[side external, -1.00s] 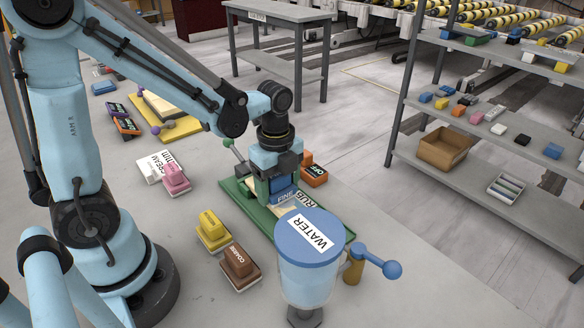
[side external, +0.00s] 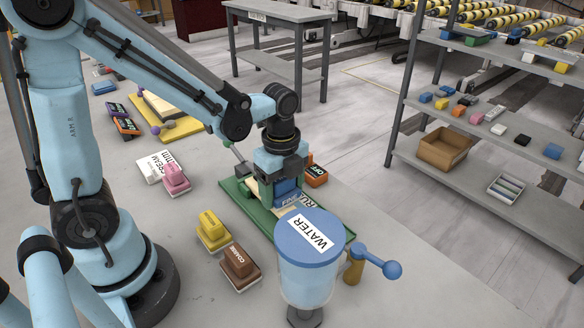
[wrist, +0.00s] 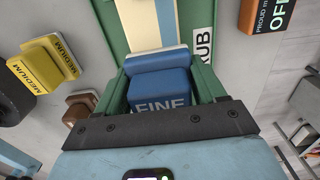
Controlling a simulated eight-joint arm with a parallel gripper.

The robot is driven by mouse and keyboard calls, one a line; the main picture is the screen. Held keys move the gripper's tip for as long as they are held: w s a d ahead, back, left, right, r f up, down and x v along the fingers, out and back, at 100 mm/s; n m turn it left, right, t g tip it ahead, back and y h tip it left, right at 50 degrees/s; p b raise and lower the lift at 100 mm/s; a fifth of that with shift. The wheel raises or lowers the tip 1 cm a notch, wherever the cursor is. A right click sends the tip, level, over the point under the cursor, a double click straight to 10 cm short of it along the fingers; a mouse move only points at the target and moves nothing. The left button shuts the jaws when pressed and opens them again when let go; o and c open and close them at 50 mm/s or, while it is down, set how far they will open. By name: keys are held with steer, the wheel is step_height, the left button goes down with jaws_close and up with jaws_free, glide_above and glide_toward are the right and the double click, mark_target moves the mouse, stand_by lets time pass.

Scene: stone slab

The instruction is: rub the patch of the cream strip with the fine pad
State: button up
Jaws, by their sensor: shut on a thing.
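My gripper (side external: 287,186) is shut on the blue fine pad (wrist: 160,88), whose top reads FINE. The pad is low over the green tray labelled RUB (wrist: 205,82); I cannot tell whether it touches the strip beneath. The cream strip (wrist: 135,22) lies in the tray and runs out past the pad, with a pale blue band along one side in the wrist view. The patch cannot be made out; the pad and gripper cover part of the strip. In the side view the tray (side external: 232,191) is partly hidden by my gripper and the water vessel.
The lidded WATER vessel (side external: 310,272) with a blue-knobbed handle stands close in front of the tray. A yellow medium pad (side external: 212,231), a brown coarse pad (side external: 239,267) and a pink block (side external: 175,180) lie to the left. An orange OFF block (side external: 316,176) sits behind right.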

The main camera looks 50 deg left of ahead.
mark_target(294, 199)
steer(key=shift+s+d, duration=0.1)
steer(key=shift+d, duration=2)
steer(key=shift+r, duration=0.1)
steer(key=shift+a+r, duration=0.1)
steer(key=shift+r, duration=2.85)
steer(key=shift+r, duration=0.1)
step_height(294, 199, up, 3)
steer(key=shift+f, duration=0.1)
